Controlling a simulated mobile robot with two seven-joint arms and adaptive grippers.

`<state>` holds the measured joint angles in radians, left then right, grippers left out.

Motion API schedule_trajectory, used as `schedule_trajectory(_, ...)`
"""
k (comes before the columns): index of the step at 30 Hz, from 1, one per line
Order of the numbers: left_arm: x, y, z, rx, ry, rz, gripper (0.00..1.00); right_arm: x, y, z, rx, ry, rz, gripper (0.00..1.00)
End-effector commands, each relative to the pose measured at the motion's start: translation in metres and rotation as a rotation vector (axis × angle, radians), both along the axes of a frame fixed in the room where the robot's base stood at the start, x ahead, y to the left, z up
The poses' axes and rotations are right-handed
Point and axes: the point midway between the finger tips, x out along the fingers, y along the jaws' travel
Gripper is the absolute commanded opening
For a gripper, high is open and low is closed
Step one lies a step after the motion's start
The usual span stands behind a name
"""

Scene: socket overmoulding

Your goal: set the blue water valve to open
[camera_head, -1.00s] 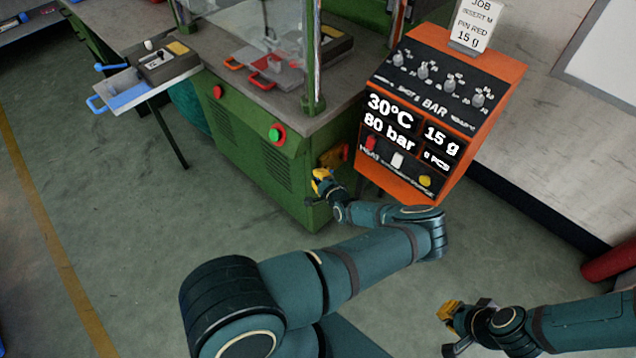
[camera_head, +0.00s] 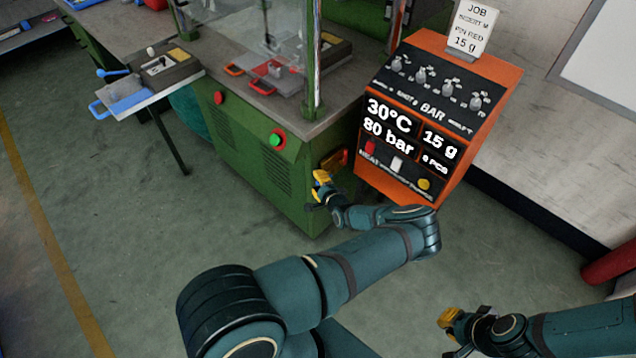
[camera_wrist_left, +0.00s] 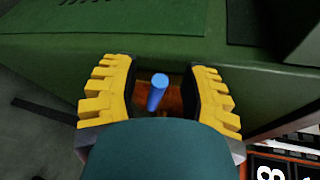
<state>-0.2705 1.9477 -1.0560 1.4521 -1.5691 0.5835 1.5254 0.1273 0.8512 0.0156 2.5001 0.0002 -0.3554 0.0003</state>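The blue valve handle (camera_wrist_left: 157,92) shows in the left wrist view as a short blue bar pointing toward the camera, in front of an orange-brown recess low on the green machine. My left gripper (camera_wrist_left: 161,95) is open, with its yellow-backed fingers on both sides of the handle and a gap on each side. In the head view my left gripper (camera_head: 321,188) is at the machine's lower right corner, and the blue handle cannot be made out there. My right gripper (camera_head: 450,332) is at the bottom right, away from the machine; its finger opening is unclear.
The green machine (camera_head: 265,165) has red and green buttons. An orange control panel (camera_head: 435,110) stands right of my left gripper, reading 30°C and 80 bar. A tray with blue handles (camera_head: 125,98) sticks out at the left. The grey floor in front is clear.

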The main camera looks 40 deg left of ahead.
Motion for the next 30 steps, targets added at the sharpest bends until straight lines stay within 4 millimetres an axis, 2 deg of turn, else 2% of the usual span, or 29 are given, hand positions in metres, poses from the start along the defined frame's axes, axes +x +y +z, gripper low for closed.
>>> schedule_trajectory(8, -0.003, -0.009, 0.002, -0.001, 0.001, -0.001, 0.45, 0.0, 0.0, 0.0, 0.0, 0.0, 0.0, 0.0)
schedule_trajectory(21, -0.034, -0.081, 0.027, 0.0, 0.001, -0.002, 0.45, 0.0, 0.0, 0.0, 0.0, 0.0, 0.0, 0.0)
schedule_trajectory(25, -0.041, -0.096, 0.032, -0.002, -0.001, 0.0, 0.45, 0.0, 0.0, 0.0, 0.0, 0.0, 0.0, 0.0)
schedule_trajectory(30, -0.045, -0.105, 0.035, 0.0, 0.0, 0.0, 0.45, 0.0, 0.0, 0.0, 0.0, 0.0, 0.0, 0.0)
